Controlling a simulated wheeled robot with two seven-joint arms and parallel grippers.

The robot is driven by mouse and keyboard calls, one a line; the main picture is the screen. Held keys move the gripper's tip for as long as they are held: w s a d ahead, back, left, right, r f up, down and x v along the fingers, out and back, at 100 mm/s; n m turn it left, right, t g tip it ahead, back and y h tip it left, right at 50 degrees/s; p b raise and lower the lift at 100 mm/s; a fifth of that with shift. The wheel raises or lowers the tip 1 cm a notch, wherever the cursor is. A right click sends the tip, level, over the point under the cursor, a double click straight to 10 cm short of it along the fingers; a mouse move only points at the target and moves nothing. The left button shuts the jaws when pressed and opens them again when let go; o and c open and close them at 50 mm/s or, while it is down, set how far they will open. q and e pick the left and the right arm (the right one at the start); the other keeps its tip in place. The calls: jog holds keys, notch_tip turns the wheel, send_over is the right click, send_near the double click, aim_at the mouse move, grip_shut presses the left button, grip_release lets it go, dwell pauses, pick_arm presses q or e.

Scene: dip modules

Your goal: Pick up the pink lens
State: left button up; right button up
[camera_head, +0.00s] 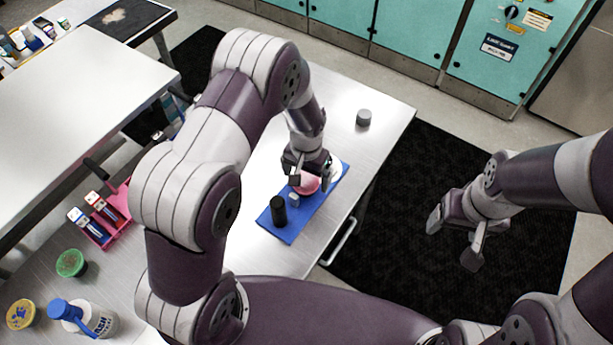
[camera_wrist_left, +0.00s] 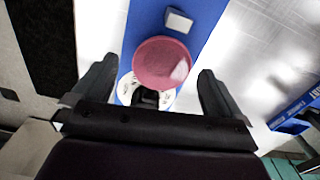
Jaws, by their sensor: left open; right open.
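The pink lens (camera_head: 306,184) is a round, flat disc above the blue mat (camera_head: 278,229), partly hidden by my left gripper in the head view. In the left wrist view the pink lens (camera_wrist_left: 160,62) lies between and just beyond the fingers, over a white round piece with a black centre (camera_wrist_left: 150,97). My left gripper (camera_head: 308,176) is open, pointing down over the lens; its fingers also show in the left wrist view (camera_wrist_left: 152,88), one on each side and apart from the lens. My right gripper (camera_head: 455,236) is open and empty, over the dark floor mat.
A black cylinder (camera_head: 278,211) and a small grey-blue block (camera_head: 293,200) stand on the blue mat near the lens. A grey cylinder (camera_head: 363,117) stands at the table's far right. A pink rack (camera_head: 103,218), a green-lidded jar (camera_head: 71,263) and a bottle (camera_head: 90,317) are at left.

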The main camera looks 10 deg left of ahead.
pick_arm(q)
jog(key=shift+a+f, duration=0.15)
jog(key=shift+f, duration=0.15)
jog(key=c, duration=1.1)
jog(key=shift+o, duration=0.2)
jog(key=shift+r, duration=0.1)
